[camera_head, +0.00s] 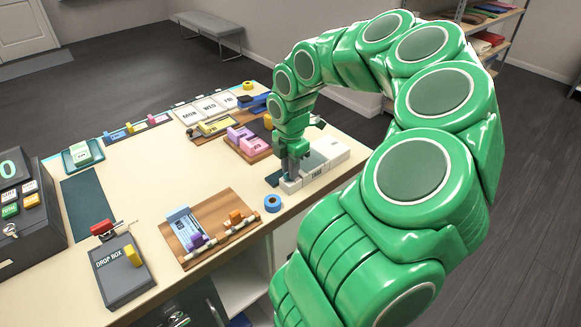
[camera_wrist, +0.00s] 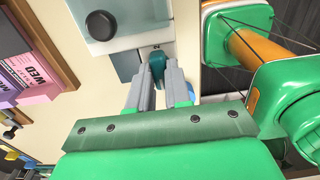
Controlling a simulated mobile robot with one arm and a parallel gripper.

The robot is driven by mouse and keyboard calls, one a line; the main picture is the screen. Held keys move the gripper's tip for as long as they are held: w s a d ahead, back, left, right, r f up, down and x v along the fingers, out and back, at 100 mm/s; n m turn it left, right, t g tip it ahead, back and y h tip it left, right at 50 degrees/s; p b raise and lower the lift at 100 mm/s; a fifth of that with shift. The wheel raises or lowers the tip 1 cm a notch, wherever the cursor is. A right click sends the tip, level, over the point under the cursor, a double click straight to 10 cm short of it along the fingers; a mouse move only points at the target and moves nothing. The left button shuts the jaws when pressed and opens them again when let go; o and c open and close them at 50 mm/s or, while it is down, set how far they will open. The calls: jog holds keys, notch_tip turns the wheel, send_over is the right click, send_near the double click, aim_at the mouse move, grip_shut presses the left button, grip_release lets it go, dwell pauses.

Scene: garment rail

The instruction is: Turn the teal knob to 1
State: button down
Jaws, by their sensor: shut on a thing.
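The teal knob (camera_wrist: 157,62) shows in the wrist view between my two fingertips, at the edge of a grey-and-white panel. My gripper (camera_wrist: 160,75) is shut on it, one finger on each side. In the head view my gripper (camera_head: 293,172) points down at the white boxed unit (camera_head: 318,163) near the table's right edge. There the knob is hidden behind the fingers. I cannot read a 1 or the knob's pointer in either view.
A round black knob (camera_wrist: 101,25) sits on a pale plate close to the fingers. Pink blocks (camera_head: 246,139) stand behind my gripper. The table middle is clear.

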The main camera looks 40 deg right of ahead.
jog(key=shift+m, duration=0.4)
jog(key=m, duration=0.3)
jog(key=shift+m, duration=0.4)
jog(key=m, duration=0.4)
jog(key=shift+m, duration=0.3)
jog(key=m, duration=0.4)
jog(key=shift+m, duration=2.2)
jog(key=c, duration=1.1)
grip_release()
jog(key=shift+o, duration=0.2)
